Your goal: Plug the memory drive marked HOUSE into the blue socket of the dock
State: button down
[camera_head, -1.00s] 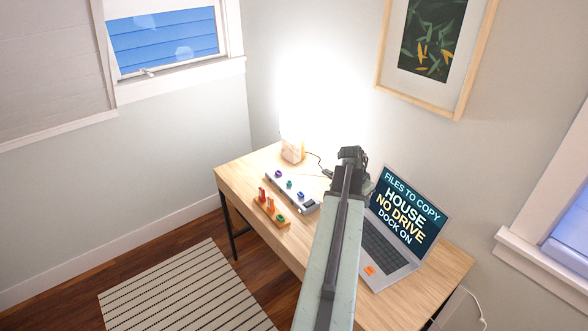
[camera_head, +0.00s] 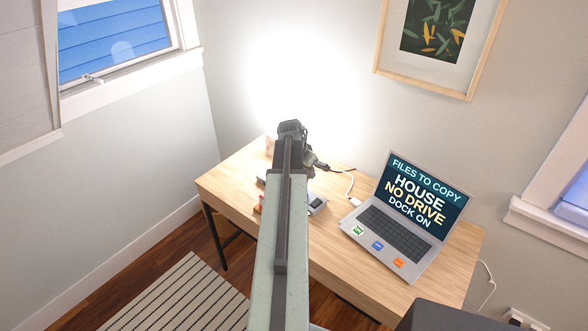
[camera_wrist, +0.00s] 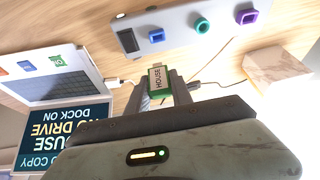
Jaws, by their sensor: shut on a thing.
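My gripper (camera_wrist: 159,97) is shut on the memory drive marked HOUSE (camera_wrist: 158,79), a white-labelled stick with green edges, its metal plug pointing toward the top of the wrist view. The dock (camera_wrist: 180,28) is a grey bar across the top of that view, ahead of the drive and apart from it. Its blue socket (camera_wrist: 157,36) is nearly in line with the plug; a teal socket (camera_wrist: 202,25) and a purple socket (camera_wrist: 247,16) sit further right. In the head view my arm hides most of the dock; one end (camera_head: 316,202) shows to its right.
A laptop (camera_head: 405,215) reading HOUSE, NO DRIVE, DOCK ON stands open on the wooden desk (camera_head: 340,255), right of my arm. A wooden block (camera_wrist: 275,68) and cables lie near the dock. Something red (camera_head: 258,209) shows left of my arm.

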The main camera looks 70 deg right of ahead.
jog(key=shift+w, duration=0.1)
jog(key=shift+w+f, duration=0.15)
jog(key=shift+f, duration=0.05)
jog(key=shift+w+a, duration=0.1)
jog(key=shift+r, duration=0.1)
jog(key=shift+w+a+f+b, duration=0.1)
jog(key=shift+f+b, duration=0.15)
jog(key=shift+b, duration=0.05)
notch_tip(320, 180, down, 5)
jog(key=b, duration=0.5)
jog(key=shift+f, duration=0.2)
jog(key=shift+f+b, duration=0.15)
jog(key=shift+b, duration=0.2)
dwell(0.6)
jog(key=shift+f+b, duration=0.3)
jog(key=shift+f+b, duration=0.75)
